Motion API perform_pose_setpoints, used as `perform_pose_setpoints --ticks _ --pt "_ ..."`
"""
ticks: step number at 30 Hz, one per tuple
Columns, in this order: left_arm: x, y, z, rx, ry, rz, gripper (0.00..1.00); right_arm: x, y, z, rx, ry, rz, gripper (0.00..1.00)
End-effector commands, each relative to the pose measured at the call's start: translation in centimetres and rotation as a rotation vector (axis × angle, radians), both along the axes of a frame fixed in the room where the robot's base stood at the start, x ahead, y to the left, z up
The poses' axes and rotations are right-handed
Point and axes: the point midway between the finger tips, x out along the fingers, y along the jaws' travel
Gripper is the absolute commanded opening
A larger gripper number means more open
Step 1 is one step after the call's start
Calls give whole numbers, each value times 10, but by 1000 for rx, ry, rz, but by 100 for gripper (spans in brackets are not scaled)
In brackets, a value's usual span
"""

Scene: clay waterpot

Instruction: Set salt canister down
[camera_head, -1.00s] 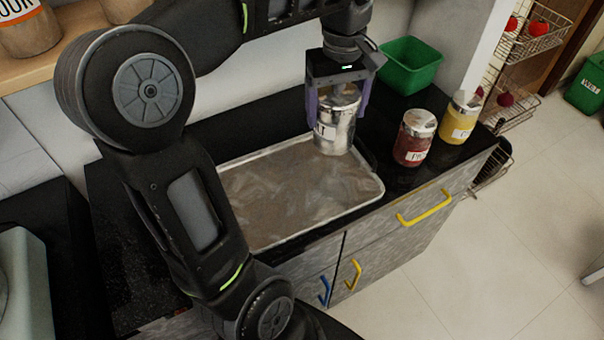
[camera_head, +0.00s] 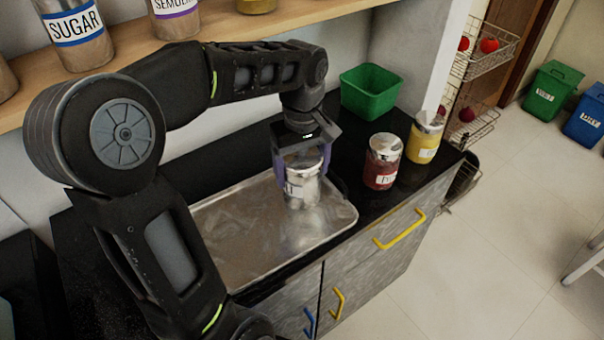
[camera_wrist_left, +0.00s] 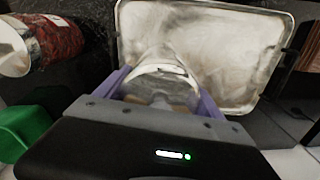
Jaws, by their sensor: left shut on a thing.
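The salt canister (camera_head: 303,186) is a clear jar with a silvery lid and a white label. It is upright at the right end of the metal tray (camera_head: 232,262). My left gripper (camera_head: 301,172) is shut on it from above, with purple fingers on both sides. In the left wrist view the canister's lid (camera_wrist_left: 160,76) sits between the purple fingers, with the tray (camera_wrist_left: 240,40) beyond it. I cannot tell whether the canister's base touches the tray. My right gripper is not in view.
A red-filled jar (camera_head: 382,165) and a yellow-filled jar (camera_head: 424,140) stand right of the tray on the black counter. A green bin (camera_head: 370,92) is behind them. A wooden shelf (camera_head: 220,32) with labelled jars runs above. The tray's left part is bare.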

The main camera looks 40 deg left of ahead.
Motion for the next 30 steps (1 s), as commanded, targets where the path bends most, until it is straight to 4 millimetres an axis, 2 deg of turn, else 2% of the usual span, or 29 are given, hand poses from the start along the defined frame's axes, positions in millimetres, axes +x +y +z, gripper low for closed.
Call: perform_pose_setpoints --ticks 4,17,18,25,30 --pt "0 0 -16 0 0 0 5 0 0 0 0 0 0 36" --pt "1 0 -21 0 -2 0 5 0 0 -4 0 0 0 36" --pt "0 0 -21 0 0 0 80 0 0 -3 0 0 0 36" --pt "0 0 -21 -1 0 0 99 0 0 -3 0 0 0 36" --pt "0 0 -21 -1 0 0 100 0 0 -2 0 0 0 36"
